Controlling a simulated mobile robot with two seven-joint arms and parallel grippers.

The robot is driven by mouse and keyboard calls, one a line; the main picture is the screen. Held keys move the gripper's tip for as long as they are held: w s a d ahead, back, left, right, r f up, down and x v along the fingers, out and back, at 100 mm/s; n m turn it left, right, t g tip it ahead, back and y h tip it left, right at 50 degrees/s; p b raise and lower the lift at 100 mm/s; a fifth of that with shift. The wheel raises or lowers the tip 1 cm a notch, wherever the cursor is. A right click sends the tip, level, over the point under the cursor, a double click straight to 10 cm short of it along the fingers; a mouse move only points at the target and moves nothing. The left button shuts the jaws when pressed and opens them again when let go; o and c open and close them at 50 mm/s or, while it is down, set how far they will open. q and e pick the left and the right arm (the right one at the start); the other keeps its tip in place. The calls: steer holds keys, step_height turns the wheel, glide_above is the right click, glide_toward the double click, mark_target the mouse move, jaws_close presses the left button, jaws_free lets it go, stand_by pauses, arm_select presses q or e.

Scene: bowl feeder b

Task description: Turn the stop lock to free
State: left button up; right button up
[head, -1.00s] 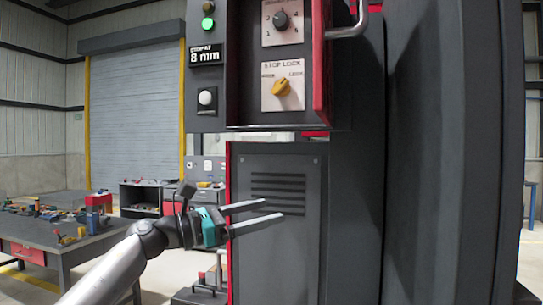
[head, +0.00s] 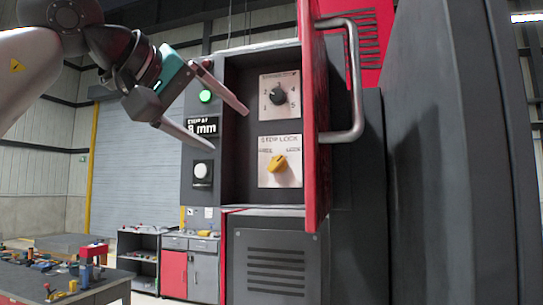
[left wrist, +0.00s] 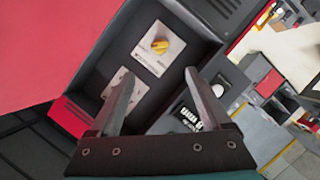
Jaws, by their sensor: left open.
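The stop lock is a yellow knob (head: 277,163) on a pale plate (head: 290,180) inside the open recess of the dark cabinet. Its long axis slants up to the right, toward the LOCK word; the left word is too blurred to read surely. The left wrist view shows the knob (left wrist: 160,46) uncovered, beyond the fingertips. My left gripper (head: 230,130) is open and empty, coming from the upper left, apart from the knob and up-left of it in the head view. It also shows in the left wrist view (left wrist: 164,72). My right gripper is out of view.
A black numbered dial (head: 279,96) sits above the stop lock. The red door (head: 316,120) with a grey handle (head: 356,80) stands open at the recess's right. A green light (head: 206,96), a display (head: 203,126) and a white button (head: 201,170) line its left.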

mark_target(274, 162)
arm_select(q)
steer(key=p+x, duration=0.3)
steer(key=x, duration=1.1)
steer(key=shift+w+d, duration=0.25)
steer(key=shift+w, duration=0.1)
jaws_close()
